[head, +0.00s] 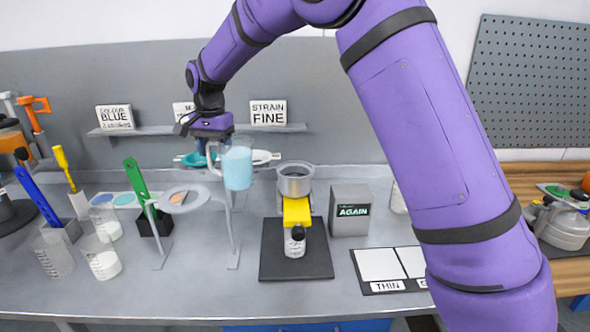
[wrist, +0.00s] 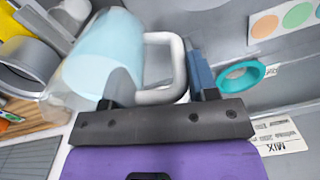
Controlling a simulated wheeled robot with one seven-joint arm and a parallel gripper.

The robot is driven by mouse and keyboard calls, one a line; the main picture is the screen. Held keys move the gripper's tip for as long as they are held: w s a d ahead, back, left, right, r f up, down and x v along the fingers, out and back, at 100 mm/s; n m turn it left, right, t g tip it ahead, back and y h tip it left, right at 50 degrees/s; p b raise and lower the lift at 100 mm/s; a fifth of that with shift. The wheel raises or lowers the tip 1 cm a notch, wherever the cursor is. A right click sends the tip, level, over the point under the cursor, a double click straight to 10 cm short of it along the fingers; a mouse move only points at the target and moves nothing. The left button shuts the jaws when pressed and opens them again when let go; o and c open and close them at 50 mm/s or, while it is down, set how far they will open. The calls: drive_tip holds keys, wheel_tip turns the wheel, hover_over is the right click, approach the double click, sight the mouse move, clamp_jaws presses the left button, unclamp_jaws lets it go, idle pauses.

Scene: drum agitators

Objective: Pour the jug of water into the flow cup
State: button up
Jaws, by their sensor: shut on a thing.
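A light blue jug (head: 237,168) is held up above the bench, roughly upright in the head view. My gripper (head: 213,143) is on its left side, at the pale handle. In the wrist view my gripper (wrist: 162,88) has its fingers around the white handle (wrist: 180,70), with the blue jug body (wrist: 105,55) to the left. The grey metal flow cup (head: 295,181) is to the right of the jug and lower, apart from it. A yellow piece (head: 297,211) is under the cup, with a clear container (head: 295,244) below on a dark mat (head: 296,268).
Beakers (head: 103,262) and upright coloured tools (head: 137,180) stand farther left. A grey AGAIN box (head: 350,212) is right of the flow cup. A sign shelf (head: 160,130) runs behind. Front bench is mostly clear.

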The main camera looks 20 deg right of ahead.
sight(243, 135)
drive_tip(key=shift+s+d+r+t+y, duration=0.2)
drive_tip(key=shift+s+d+t+y, duration=0.15)
drive_tip(key=shift+d+y, duration=0.25)
drive_tip(key=shift+s+d+r+t+y, duration=0.2)
drive_tip(key=shift+s+d+t+y, duration=0.05)
drive_tip(key=shift+d+t+y, duration=0.3)
drive_tip(key=shift+s+d+r+t+y, duration=0.15)
drive_tip(key=shift+s+d+t+y, duration=0.45)
drive_tip(key=shift+y, duration=0.45)
drive_tip(key=shift+d, duration=0.25)
drive_tip(key=shift+s+d+r+t+y+p, duration=0.4)
drive_tip(key=shift+s+d+r+y, duration=0.15)
drive_tip(key=shift+d+r+y, duration=0.15)
drive_tip(key=shift+d+r, duration=0.15)
drive_tip(key=shift+s+d+r+t+y+p, duration=0.25)
drive_tip(key=shift+r+y+p, duration=0.1)
drive_tip(key=shift+r+y, duration=0.1)
drive_tip(key=shift+s+d+r+t+y+p, duration=0.15)
drive_tip(key=shift+d+r+t+y+p, duration=0.15)
drive_tip(key=shift+y, duration=0.15)
idle(1.8)
drive_tip(key=shift+a, duration=0.1)
